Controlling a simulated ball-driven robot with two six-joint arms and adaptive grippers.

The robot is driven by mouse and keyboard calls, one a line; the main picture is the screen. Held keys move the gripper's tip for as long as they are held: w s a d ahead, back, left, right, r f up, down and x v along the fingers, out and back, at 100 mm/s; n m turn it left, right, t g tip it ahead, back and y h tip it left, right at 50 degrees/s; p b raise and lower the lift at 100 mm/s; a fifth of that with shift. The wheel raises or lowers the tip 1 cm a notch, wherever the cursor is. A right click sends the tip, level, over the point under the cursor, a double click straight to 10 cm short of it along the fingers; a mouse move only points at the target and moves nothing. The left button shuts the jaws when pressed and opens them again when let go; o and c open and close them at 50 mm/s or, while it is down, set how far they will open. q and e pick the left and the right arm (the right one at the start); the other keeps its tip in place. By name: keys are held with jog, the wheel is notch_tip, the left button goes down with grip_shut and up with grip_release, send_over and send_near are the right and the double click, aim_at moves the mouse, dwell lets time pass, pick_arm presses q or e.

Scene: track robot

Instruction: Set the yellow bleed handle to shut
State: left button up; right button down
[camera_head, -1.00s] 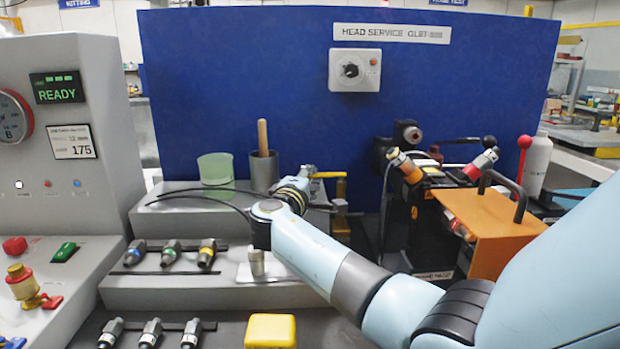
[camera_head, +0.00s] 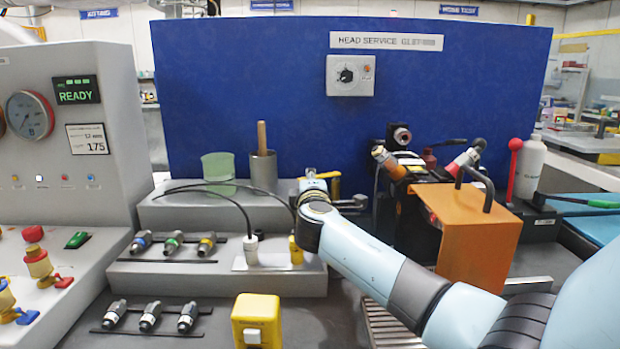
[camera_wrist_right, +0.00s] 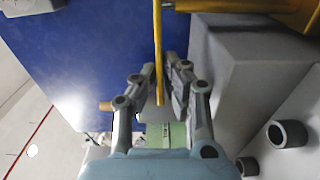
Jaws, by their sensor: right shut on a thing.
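The yellow bleed handle (camera_head: 330,175) shows as a small piece behind my right gripper, on the upper grey step in front of the blue panel. In the right wrist view it is a thin yellow bar (camera_wrist_right: 158,50) running down between my fingers from a yellow crosspiece. My right gripper (camera_head: 312,180) is shut on this bar, with a finger on each side (camera_wrist_right: 158,85). In the head view my wrist hides most of the handle and its mounting. My left gripper is not in view.
A green cup (camera_head: 217,168) and a grey pot (camera_head: 263,172) with a wooden stick stand left of my right gripper. Black hoses (camera_head: 215,184) curve beside it. An orange box (camera_head: 480,225) is on the right. A yellow block (camera_head: 257,320) is in front.

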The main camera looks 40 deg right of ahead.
jog(key=c, duration=1.5)
grip_release()
jog(key=shift+w, duration=0.1)
jog(key=shift+o, duration=0.2)
jog(key=shift+a, duration=0.1)
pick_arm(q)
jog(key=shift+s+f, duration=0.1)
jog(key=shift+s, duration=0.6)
pick_arm(e)
jog(key=v, duration=1.1)
jog(key=shift+s+a, duration=0.25)
jog(key=shift+s, duration=0.1)
jog(key=shift+c, duration=0.2)
